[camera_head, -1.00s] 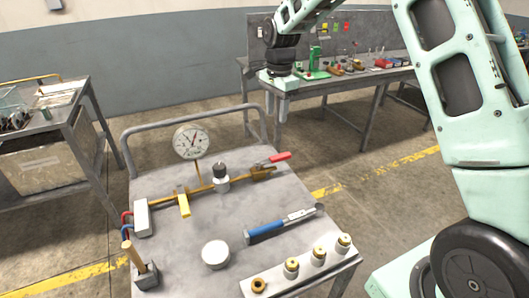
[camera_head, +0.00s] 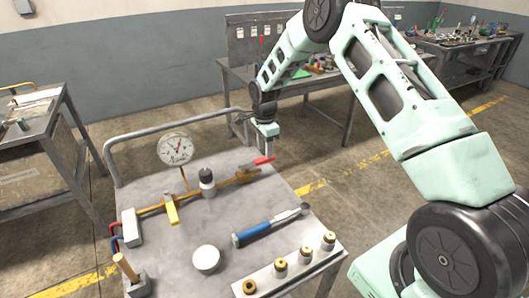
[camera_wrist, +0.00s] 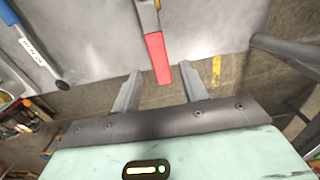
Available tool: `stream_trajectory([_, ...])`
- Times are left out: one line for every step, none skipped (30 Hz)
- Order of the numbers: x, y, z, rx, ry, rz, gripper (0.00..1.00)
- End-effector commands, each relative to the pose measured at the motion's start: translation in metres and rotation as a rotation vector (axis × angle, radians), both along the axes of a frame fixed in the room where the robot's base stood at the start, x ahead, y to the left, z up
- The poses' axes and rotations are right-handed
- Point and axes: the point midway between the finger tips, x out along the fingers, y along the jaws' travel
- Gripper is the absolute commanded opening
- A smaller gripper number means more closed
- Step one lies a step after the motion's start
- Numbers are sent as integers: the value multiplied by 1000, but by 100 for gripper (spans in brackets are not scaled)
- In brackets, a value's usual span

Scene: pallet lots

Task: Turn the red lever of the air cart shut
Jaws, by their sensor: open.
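The air cart (camera_head: 240,190) is a grey-topped cart with a brass pipe line, a round gauge (camera_head: 176,149) and a yellow handle (camera_head: 171,209) on it. The red lever (camera_head: 263,160) sits at the right end of the pipe, by the cart's far right edge. My gripper is open and empty. In the head view its fingers are hard to make out beneath the wrist, near the lever.
A blue-handled torque wrench (camera_head: 270,224), a round white lid (camera_head: 206,259) and a block with several brass-topped fittings (camera_head: 291,268) lie on the cart. The cart's push rail (camera_head: 170,129) rises at the back. A workbench (camera_head: 310,80) stands behind.

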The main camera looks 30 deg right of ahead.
Motion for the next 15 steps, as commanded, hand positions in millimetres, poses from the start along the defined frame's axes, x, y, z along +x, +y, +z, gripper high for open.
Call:
stream_trajectory([-1,0,-8,2,3,0,44])
stream_trajectory([-1,0,-12,1,3,0,44])
stream_trajectory([0,0,-17,0,1,1,44])
stream_trajectory([0,0,-21,0,1,1,44])
stream_trajectory([0,0,-24,0,2,0,44])
stream_trajectory([0,0,-28,0,1,0,44])
stream_trajectory([0,0,-30,0,1,0,44])
stream_trajectory([0,0,-31,0,0,0,44])
stream_trajectory([0,0,-34,0,0,0,44])
stream_trajectory([0,0,-35,0,0,0,44])
stream_trajectory([0,0,-36,0,0,0,44])
stream_trajectory([0,0,-36,0,-1,0,44])
stream_trajectory([0,0,-36,0,-1,0,44])
stream_trajectory([0,0,-37,0,-1,1,44])
stream_trajectory([0,0,-36,0,-1,1,44])
